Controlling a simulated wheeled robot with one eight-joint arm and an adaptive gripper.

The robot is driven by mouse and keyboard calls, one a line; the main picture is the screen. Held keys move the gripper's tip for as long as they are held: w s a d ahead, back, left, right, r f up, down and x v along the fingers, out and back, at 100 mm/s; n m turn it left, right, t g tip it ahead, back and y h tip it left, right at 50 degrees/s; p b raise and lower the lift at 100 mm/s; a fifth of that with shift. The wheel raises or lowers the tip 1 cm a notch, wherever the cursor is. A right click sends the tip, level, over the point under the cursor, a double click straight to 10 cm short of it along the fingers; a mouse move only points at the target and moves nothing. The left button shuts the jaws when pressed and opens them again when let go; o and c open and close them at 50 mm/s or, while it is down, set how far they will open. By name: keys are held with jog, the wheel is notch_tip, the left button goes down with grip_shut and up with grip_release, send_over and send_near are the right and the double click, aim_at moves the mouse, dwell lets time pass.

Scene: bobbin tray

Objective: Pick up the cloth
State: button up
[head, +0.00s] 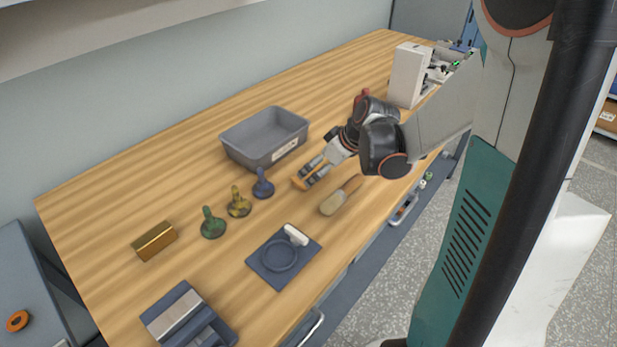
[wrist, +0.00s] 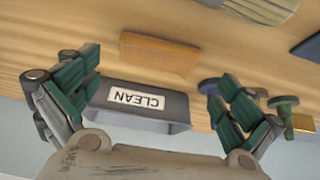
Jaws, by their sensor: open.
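An orange-brown folded piece, which looks like the cloth (head: 300,183), lies on the wooden table in front of the grey bin. In the wrist view the cloth (wrist: 158,54) shows as a flat rectangle between and beyond my fingers. My gripper (head: 313,171) is over the cloth, partly covering it in the head view. In the wrist view my gripper (wrist: 163,75) has its green-padded fingers wide apart with nothing held between them. I cannot tell the exact height of the fingertips above the cloth.
A grey bin (head: 258,153) labelled CLEAN stands just behind the cloth. A brush (head: 336,201) lies close in front. Blue (head: 263,187), yellow (head: 239,206) and green (head: 212,226) knobbed pieces stand to the left, with a gold block (head: 155,242) beyond. A dark tray (head: 262,262) is nearer.

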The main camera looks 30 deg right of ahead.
aim_at(311, 173)
jog(key=b+x, duration=0.2)
jog(key=x, duration=0.3)
jog(key=shift+w+b, duration=0.25)
jog(key=shift+b, duration=0.15)
jog(key=shift+r, duration=0.1)
jog(key=c, duration=0.7)
jog(key=shift+c, duration=0.2)
jog(key=shift+r+p, duration=0.35)
jog(key=shift+r, duration=0.25)
jog(key=c, duration=0.5)
notch_tip(311, 173, up, 2)
jog(key=shift+r+p, duration=0.25)
jog(key=shift+p, duration=0.35)
grip_shut()
notch_tip(311, 173, up, 16)
jog(key=p, duration=0.6)
jog(key=shift+r, duration=0.15)
jog(key=o, duration=0.8)
grip_release()
jog(key=shift+c, duration=0.2)
